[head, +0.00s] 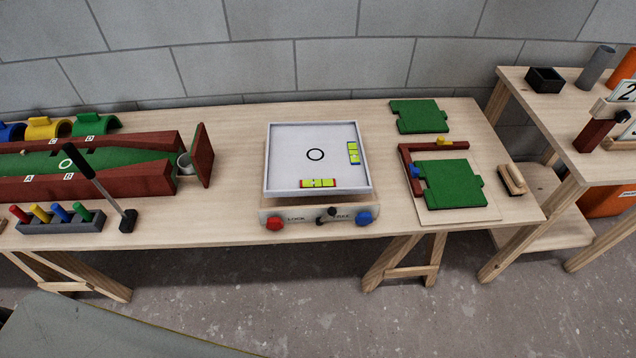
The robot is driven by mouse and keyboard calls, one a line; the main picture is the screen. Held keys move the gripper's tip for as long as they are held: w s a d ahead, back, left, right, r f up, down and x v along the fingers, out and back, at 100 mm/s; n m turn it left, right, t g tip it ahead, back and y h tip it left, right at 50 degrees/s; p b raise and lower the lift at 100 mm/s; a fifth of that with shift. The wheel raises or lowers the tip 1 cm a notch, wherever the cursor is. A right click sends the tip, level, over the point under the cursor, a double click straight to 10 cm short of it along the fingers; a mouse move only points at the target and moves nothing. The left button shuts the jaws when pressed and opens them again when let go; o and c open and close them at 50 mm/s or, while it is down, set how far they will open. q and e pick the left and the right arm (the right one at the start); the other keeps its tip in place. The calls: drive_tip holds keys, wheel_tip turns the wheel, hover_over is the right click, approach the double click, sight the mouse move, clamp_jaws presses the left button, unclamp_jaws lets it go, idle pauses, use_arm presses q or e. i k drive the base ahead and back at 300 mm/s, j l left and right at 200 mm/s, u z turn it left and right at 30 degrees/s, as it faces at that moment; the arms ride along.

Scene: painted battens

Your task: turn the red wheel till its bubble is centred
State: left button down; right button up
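The red wheel (275,223) is on the left of the front face of a levelling box (300,217) on the workbench. On top is a white square tray (290,145) with a black ring drawn in its middle. A yellow-green level vial with red ends (318,183) lies along the tray's front edge. A second vial with blue ends (353,153) lies along its right side. The bubbles are too small to place surely. A blue wheel (364,218) is on the right of the front face. Neither of my grippers is in view.
A dark lever (327,213) stands between the wheels by lettering including "LOCK". Left are a red-walled green ramp (100,165), a peg block (60,223) and an upright black-handled tool (128,220). Right are green panels (450,185) and a brush (512,180). Bench front by the box is clear.

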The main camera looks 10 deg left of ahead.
sight(274, 224)
drive_tip(key=u, duration=0.4)
drive_tip(key=i+j+z, duration=0.35)
drive_tip(key=j, duration=0.3)
drive_tip(key=j+z, duration=0.1)
drive_tip(key=z, duration=0.8)
drive_tip(key=j+z, duration=0.15)
drive_tip(key=z, duration=0.35)
drive_tip(key=k+z, duration=0.1)
drive_tip(key=z, duration=0.8)
drive_tip(key=k+j, duration=0.05)
